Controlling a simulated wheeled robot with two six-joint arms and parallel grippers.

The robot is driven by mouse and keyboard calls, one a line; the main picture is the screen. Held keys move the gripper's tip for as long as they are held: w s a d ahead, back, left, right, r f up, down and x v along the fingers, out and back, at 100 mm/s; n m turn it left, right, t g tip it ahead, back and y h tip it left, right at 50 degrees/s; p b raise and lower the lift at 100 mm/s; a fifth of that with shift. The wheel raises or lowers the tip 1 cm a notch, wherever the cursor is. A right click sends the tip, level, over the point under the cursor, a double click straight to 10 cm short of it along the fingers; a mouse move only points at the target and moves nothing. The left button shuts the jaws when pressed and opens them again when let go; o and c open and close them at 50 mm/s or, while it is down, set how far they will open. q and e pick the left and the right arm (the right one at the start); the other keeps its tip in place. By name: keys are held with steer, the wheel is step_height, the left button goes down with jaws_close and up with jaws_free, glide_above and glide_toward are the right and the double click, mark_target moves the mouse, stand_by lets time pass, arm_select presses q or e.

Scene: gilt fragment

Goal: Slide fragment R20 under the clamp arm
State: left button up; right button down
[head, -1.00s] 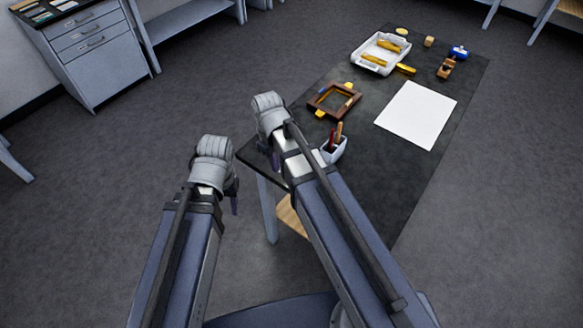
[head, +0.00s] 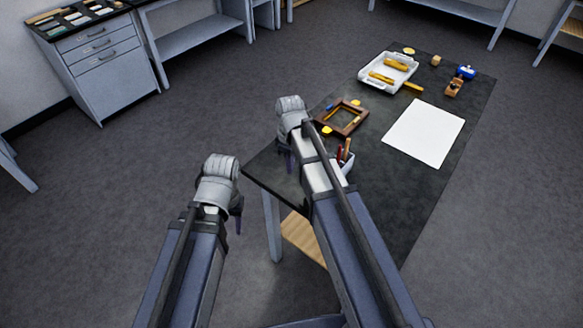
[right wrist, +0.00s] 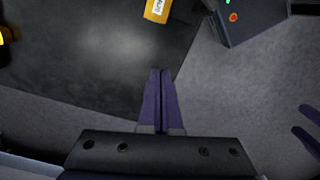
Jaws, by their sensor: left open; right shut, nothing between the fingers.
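No label R20 is readable, so I cannot tell which piece is the fragment. Gilt-yellow pieces (head: 397,63) lie in and beside a white tray (head: 366,80) on the dark table. A brown wooden frame (head: 323,120) with yellow bits lies nearer. I cannot make out a clamp arm for certain. My right gripper (head: 284,163) is by the table's near left corner; its purple fingers (right wrist: 160,73) are shut and empty in the right wrist view. My left gripper (head: 238,222) is left of the table over the floor, its fingers (right wrist: 304,126) apart and empty.
The dark table (head: 400,205) also bears a white sheet (head: 424,134), a brown wooden tool (head: 454,88), a blue item (head: 466,72) and a partly hidden cup (head: 346,164) of tools. A yellow labelled block (right wrist: 157,9) shows at the wrist view's top. A drawer cabinet (head: 110,65) stands back left.

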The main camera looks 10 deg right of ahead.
mark_target(291, 187)
step_height(291, 187, down, 9)
steer(key=b, duration=0.8)
steer(key=shift+r, duration=0.1)
steer(key=shift+s+d+r+p, duration=0.25)
steer(key=shift+s+d, duration=0.3)
steer(key=shift+d, duration=0.1)
steer(key=shift+s+d+r+p, duration=0.2)
steer(key=shift+s+d+p, duration=0.05)
steer(key=shift+s+d, duration=0.45)
steer(key=shift+d, duration=0.25)
steer(key=shift+s+d, duration=0.65)
steer(key=shift+d, duration=0.15)
steer(key=shift+w, duration=0.1)
